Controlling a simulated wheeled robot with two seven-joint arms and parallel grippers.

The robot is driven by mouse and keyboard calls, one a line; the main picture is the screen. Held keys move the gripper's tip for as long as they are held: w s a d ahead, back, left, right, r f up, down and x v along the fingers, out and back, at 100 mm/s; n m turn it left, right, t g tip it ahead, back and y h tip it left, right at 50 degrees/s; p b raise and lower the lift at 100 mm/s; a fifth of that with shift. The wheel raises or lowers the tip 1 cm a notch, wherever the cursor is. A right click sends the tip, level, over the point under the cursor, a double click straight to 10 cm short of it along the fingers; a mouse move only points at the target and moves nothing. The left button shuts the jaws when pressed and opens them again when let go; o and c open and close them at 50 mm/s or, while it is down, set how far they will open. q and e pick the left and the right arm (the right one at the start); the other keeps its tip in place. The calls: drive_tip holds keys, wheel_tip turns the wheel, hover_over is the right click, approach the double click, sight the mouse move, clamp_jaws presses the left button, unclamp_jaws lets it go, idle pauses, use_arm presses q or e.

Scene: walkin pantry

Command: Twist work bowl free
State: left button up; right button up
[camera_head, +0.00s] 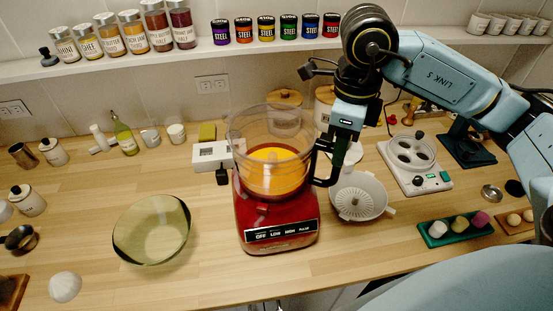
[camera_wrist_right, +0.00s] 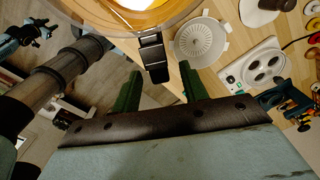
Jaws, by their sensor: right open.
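The food processor has a red base (camera_head: 275,222) with a front row of buttons. Its clear work bowl (camera_head: 268,130) sits upright on the base, with orange contents inside. The bowl's black handle (camera_head: 324,164) sticks out on the right side. My right gripper (camera_head: 338,157) is at the handle, pointing down. In the right wrist view my right gripper (camera_wrist_right: 160,82) has its two green fingers apart, with the black handle (camera_wrist_right: 153,55) showing between and just beyond them. Contact with the handle cannot be told. My left gripper does not show in the head view.
A white colander (camera_head: 360,196) stands close to the right of the base, with a white hot-plate-like appliance (camera_head: 415,160) beyond it. A glass bowl (camera_head: 151,230) stands at left. A green tray (camera_head: 456,230) lies at right. Jars line the shelf (camera_head: 200,47) above. The counter's front left-centre is clear.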

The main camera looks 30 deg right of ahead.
drive_tip(key=shift+r+p, duration=2.55)
drive_tip(key=shift+r, duration=1.25)
drive_tip(key=shift+f, duration=0.1)
